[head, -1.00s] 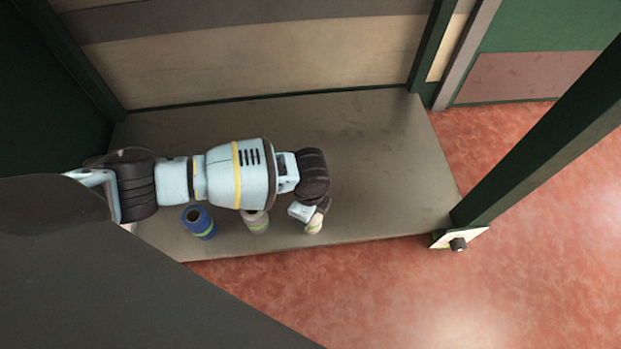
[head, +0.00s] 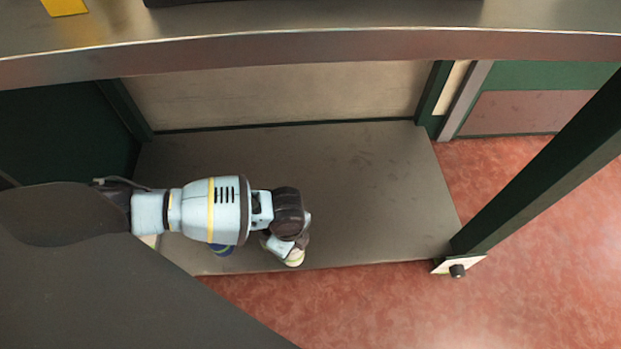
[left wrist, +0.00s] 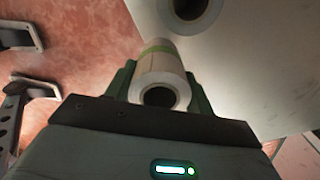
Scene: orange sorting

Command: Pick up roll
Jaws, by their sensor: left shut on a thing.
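A pale roll with a green band (head: 295,259) is at my left gripper (head: 287,247) in the head view, near the lower shelf's front edge. In the left wrist view the same roll (left wrist: 158,68) sits between the two fingers of my left gripper (left wrist: 160,85), which is shut on it; its hollow end faces the camera. Another pale roll (left wrist: 190,10) stands just beyond it at the top of that view. My right gripper is not in view.
The lower shelf (head: 370,200) is bare at the right and back. A metal upper shelf (head: 330,48) crosses the top of the head view, with a yellow object (head: 65,6) on it. A dark green post (head: 540,165) stands at the right front corner.

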